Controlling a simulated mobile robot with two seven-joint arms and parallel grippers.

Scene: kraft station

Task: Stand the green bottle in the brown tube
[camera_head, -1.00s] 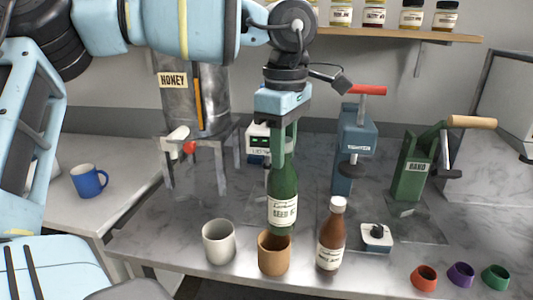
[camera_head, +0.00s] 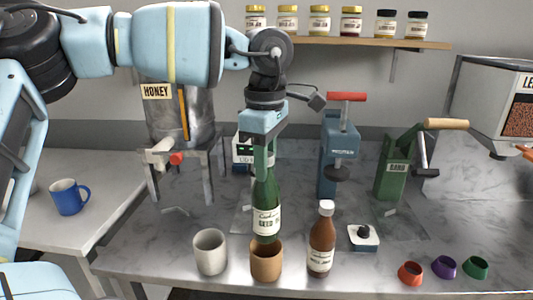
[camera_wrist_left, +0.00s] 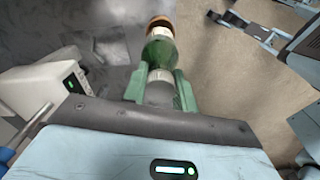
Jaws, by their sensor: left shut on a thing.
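The green bottle (camera_head: 266,190) hangs upright in my left gripper (camera_head: 264,158), which is shut on its neck. The brown tube (camera_head: 266,266) stands open end up near the table's front edge. The bottle's lower end meets the back of the tube's mouth in the head view; I cannot tell whether it is inside or just above and behind. In the left wrist view, the fingers (camera_wrist_left: 160,82) flank the neck of the green bottle (camera_wrist_left: 159,50), and the brown rim of the tube (camera_wrist_left: 160,20) shows beyond the bottle.
A grey-white cup (camera_head: 210,254) stands close left of the tube, and a brown sauce bottle (camera_head: 321,238) close right. Behind are the honey tank (camera_head: 165,120), a blue press (camera_head: 339,150) and a green hand-crank device (camera_head: 394,168). Several coloured rings (camera_head: 445,267) lie at right.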

